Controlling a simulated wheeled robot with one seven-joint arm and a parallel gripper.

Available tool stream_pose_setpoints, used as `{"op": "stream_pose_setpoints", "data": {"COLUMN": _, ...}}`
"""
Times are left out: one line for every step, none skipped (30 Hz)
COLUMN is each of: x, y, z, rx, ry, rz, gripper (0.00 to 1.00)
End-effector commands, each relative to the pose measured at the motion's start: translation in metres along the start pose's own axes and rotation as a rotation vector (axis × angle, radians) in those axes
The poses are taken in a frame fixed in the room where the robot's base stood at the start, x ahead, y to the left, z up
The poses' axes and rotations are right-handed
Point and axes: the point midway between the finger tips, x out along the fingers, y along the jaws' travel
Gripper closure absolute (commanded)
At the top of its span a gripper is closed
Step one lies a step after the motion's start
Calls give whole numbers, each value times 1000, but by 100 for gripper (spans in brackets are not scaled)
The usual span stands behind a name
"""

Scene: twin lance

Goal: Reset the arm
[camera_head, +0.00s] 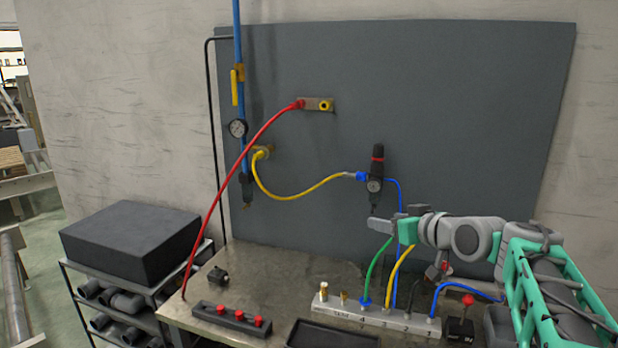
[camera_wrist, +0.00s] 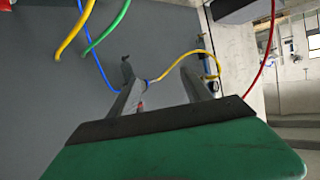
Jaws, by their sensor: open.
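My arm (camera_head: 545,285) reaches in from the right side of the head view, over the right part of the workbench. My gripper (camera_head: 378,220) points left, in front of the grey wall panel and just below the black regulator (camera_head: 376,172) with its gauge. In the wrist view my gripper (camera_wrist: 165,90) shows two fingers spread apart with nothing held between them. Behind them are the yellow hose (camera_wrist: 180,62) and its blue fitting. I cannot tell how far the fingers are from the panel.
A manifold block (camera_head: 375,318) with green, yellow, blue and black hoses stands below my gripper. A red-knobbed lever (camera_head: 462,325) is near my arm. A red hose (camera_head: 235,170) and blue pipe (camera_head: 238,100) are at left. The bench's back left (camera_head: 265,265) is fairly clear.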

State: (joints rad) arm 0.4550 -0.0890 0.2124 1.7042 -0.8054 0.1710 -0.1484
Motion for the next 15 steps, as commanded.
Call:
{"op": "stream_pose_setpoints", "data": {"x": -2, "y": -14, "z": 13, "rx": 6, "ry": -51, "rz": 8, "gripper": 43}}
{"op": "stream_pose_setpoints", "data": {"x": -3, "y": -20, "z": 23, "rx": 13, "ry": -86, "rz": 16, "gripper": 43}}
{"op": "stream_pose_setpoints", "data": {"x": -6, "y": -28, "z": 38, "rx": 23, "ry": -135, "rz": 29, "gripper": 43}}
{"op": "stream_pose_setpoints", "data": {"x": -9, "y": -35, "z": 49, "rx": 32, "ry": -172, "rz": 39, "gripper": 43}}
{"op": "stream_pose_setpoints", "data": {"x": -12, "y": -42, "z": 62, "rx": 41, "ry": -212, "rz": 49, "gripper": 43}}
{"op": "stream_pose_setpoints", "data": {"x": -18, "y": -51, "z": 78, "rx": 52, "ry": -266, "rz": 64, "gripper": 43}}
{"op": "stream_pose_setpoints", "data": {"x": -24, "y": -58, "z": 93, "rx": 62, "ry": -310, "rz": 76, "gripper": 43}}
{"op": "stream_pose_setpoints", "data": {"x": -31, "y": -66, "z": 108, "rx": 73, "ry": -356, "rz": 90, "gripper": 43}}
{"op": "stream_pose_setpoints", "data": {"x": -43, "y": -77, "z": 131, "rx": 89, "ry": -423, "rz": 110, "gripper": 43}}
{"op": "stream_pose_setpoints", "data": {"x": -54, "y": -86, "z": 149, "rx": 102, "ry": -477, "rz": 126, "gripper": 43}}
{"op": "stream_pose_setpoints", "data": {"x": -66, "y": -94, "z": 169, "rx": 116, "ry": -533, "rz": 145, "gripper": 43}}
{"op": "stream_pose_setpoints", "data": {"x": -84, "y": -104, "z": 195, "rx": 136, "ry": -607, "rz": 172, "gripper": 43}}
{"op": "stream_pose_setpoints", "data": {"x": -98, "y": -110, "z": 214, "rx": 151, "ry": -658, "rz": 192, "gripper": 43}}
{"op": "stream_pose_setpoints", "data": {"x": -111, "y": -116, "z": 231, "rx": 165, "ry": -706, "rz": 210, "gripper": 43}}
{"op": "stream_pose_setpoints", "data": {"x": -127, "y": -121, "z": 250, "rx": 183, "ry": -761, "rz": 234, "gripper": 43}}
